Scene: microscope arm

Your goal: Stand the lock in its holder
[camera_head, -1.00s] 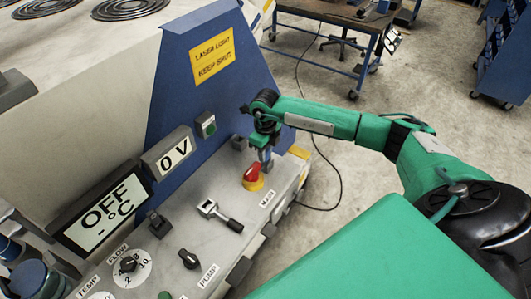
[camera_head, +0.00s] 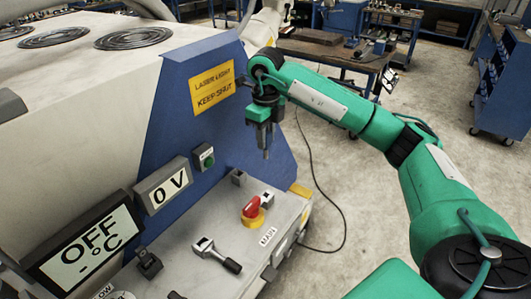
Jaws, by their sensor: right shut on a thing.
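My right gripper (camera_head: 264,140) hangs above the grey panel top, pointing down. It is shut on a small grey thing, probably the lock (camera_head: 266,154), of which only a narrow lower part shows below the fingers. Its shape is mostly hidden by the fingers. It is in the air, apart from the panel. Two small blocks stand on the panel below: a dark grey one with an open top (camera_head: 238,177) and a lighter one with a dark opening (camera_head: 265,197). I cannot tell which is the lock's holder. My left gripper is out of view.
A red switch (camera_head: 251,208) on a yellow base stands by the MAIN label. A black-handled lever (camera_head: 219,256) lies nearer on the panel. The blue wall with the yellow laser sign (camera_head: 212,86) rises behind, left of the gripper.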

